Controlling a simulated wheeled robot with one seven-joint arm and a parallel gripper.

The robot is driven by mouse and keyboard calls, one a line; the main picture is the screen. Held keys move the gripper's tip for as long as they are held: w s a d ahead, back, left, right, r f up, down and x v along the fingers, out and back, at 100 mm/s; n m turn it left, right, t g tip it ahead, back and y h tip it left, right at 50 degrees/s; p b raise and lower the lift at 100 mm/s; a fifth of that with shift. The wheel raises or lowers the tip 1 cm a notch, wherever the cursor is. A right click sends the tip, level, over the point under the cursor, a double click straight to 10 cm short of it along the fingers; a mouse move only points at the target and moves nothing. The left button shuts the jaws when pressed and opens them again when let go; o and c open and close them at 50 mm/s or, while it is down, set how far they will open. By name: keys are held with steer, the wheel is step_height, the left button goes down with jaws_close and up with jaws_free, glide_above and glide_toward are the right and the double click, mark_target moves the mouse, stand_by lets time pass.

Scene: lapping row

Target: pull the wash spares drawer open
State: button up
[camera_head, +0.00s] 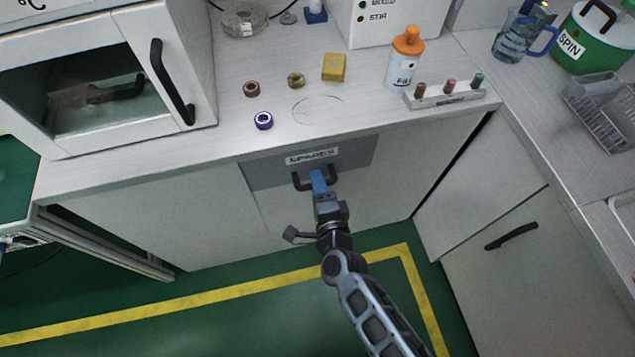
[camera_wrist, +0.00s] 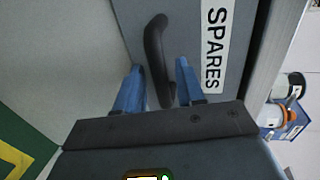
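The spares drawer (camera_head: 362,152) has a grey front under the counter edge, with a white SPARES label (camera_head: 312,156) and a black bar handle (camera_head: 300,184). The drawer looks shut, its front about level with the cabinet. My gripper (camera_head: 318,176) is at the handle, hiding its middle in the head view. In the wrist view, the blue fingers of my gripper (camera_wrist: 160,70) stand on either side of the handle (camera_wrist: 155,48). Gaps show between the handle and the fingers, so the gripper is open. The label (camera_wrist: 215,45) is to the right of the fingers.
The counter (camera_head: 215,165) above holds several coloured rings, a yellow block (camera_head: 333,67), an orange-capped bottle (camera_head: 404,62) and a small rack (camera_head: 450,95). An oven-like box (camera_head: 110,75) stands at left. A cabinet with a black handle (camera_head: 512,236) is at right. The green floor in front is clear.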

steer(key=shift+w+a, duration=0.1)
steer(key=shift+w, duration=0.25)
steer(key=shift+c, duration=0.3)
jaws_close()
